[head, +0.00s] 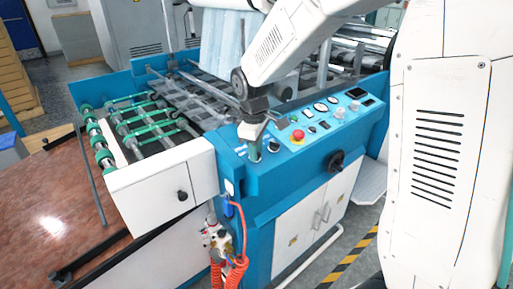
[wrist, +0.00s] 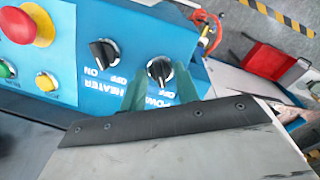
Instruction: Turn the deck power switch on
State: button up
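The deck power switch (wrist: 159,68) is a black rotary knob with a pale ring on the blue control panel. In the wrist view the printing below it appears upside down; part of "POWER" and "OFF" can be read. The green fingers of my gripper (wrist: 160,76) are apart, one on each side of the knob, with nothing visibly clamped. I cannot tell whether they touch it. In the head view my gripper (head: 252,138) points down at the panel's left end and hides the power switch.
A similar heater switch (wrist: 103,50) sits close beside the power switch. A red emergency button (wrist: 26,24), a yellow button (wrist: 45,82) and a green button (wrist: 5,69) lie farther left. The head view shows the rollers (head: 130,122) and a white box (head: 155,190) left of my gripper.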

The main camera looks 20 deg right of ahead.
grip_shut()
jog(key=shift+m, duration=0.3)
jog(key=m, duration=0.4)
jog(key=shift+w+r+m+y, duration=0.1)
jog(key=shift+m+y, duration=0.3)
jog(key=m, duration=0.3)
jog(key=m+y, duration=0.1)
jog(key=m, duration=0.2)
jog(key=shift+d+g, duration=0.15)
jog(key=shift+g, duration=0.15)
jog(key=shift+f, duration=0.2)
grip_release()
jog(key=shift+r, duration=0.15)
